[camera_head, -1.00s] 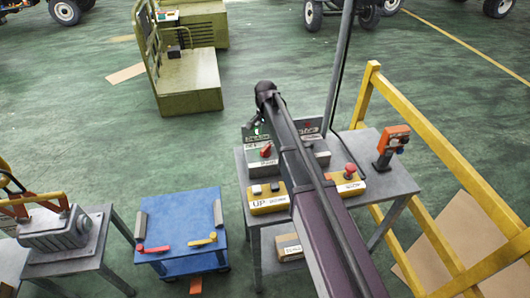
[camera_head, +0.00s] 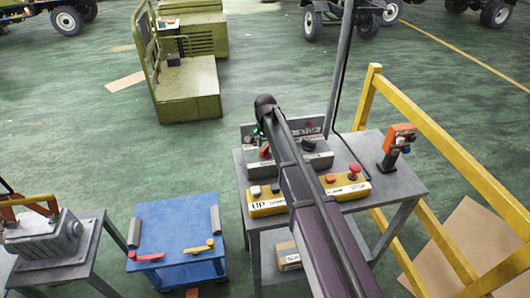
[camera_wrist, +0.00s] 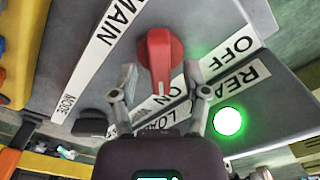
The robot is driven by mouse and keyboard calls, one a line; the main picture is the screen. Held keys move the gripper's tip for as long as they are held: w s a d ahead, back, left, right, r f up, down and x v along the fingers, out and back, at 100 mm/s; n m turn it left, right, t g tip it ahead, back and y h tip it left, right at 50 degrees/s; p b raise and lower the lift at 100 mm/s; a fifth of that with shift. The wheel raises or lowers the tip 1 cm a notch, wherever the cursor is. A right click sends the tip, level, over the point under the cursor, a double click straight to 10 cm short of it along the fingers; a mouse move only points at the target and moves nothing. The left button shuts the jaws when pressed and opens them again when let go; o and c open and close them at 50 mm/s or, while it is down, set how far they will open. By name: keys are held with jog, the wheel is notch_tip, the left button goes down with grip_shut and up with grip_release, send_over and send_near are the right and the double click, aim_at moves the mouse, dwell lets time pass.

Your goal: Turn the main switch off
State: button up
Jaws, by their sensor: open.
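The main switch is a red rotary knob (camera_wrist: 160,55) on a grey panel (camera_wrist: 90,75) with MAIN, ON and OFF labels. Its handle stands roughly upright in the wrist view, with its lower end near the ON label; OFF is to its upper right. My gripper (camera_wrist: 160,75) is open, one finger on each side of the knob's lower part. I cannot tell whether either finger touches it. In the head view the red knob (camera_head: 265,152) shows just left of my arm, which hides most of the gripper.
A green lamp (camera_wrist: 228,121) glows beside the READY label. On the grey table (camera_head: 410,180) are yellow UP (camera_head: 262,207) and STOP (camera_head: 350,191) button boxes and an orange device (camera_head: 398,138). A yellow railing (camera_head: 440,145) stands right; a blue cart (camera_head: 178,225) stands left.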

jog(key=shift+f+b, duration=0.3)
jog(key=shift+f, duration=0.25)
grip_shut()
